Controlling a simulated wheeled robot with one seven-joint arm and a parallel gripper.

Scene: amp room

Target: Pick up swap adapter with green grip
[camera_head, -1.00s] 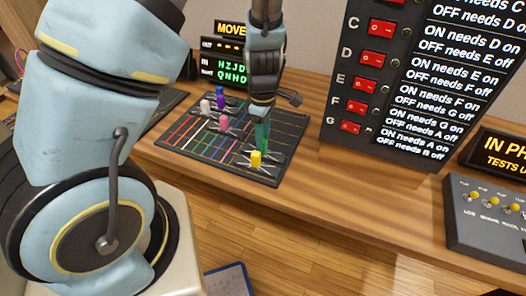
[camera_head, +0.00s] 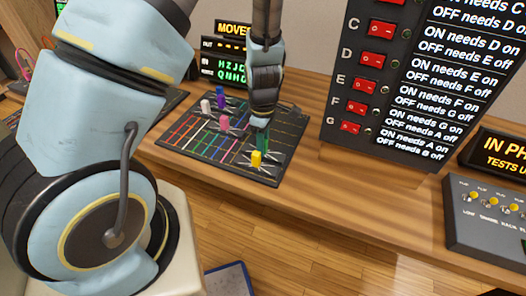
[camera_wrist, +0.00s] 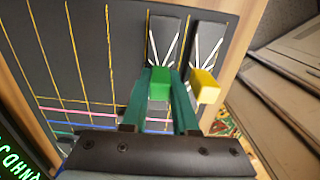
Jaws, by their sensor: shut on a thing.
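The swap adapter with the green grip (camera_wrist: 159,84) shows in the wrist view between the two dark green fingers of my gripper (camera_wrist: 158,93), which is shut on it. The adapter's dark base with white lines lies on the black gridded board (camera_wrist: 85,60). In the head view my gripper (camera_head: 262,140) reaches down to the board's right part, and its fingers hide most of the green grip. A yellow-grip adapter (camera_wrist: 205,86) stands close beside it, just right of the fingers in the wrist view. It also shows in front of the fingers in the head view (camera_head: 256,158).
A panel with red switches (camera_head: 368,88) rises to the right. The wooden bench (camera_head: 330,190) is clear between the board and the toggle box (camera_head: 485,225).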

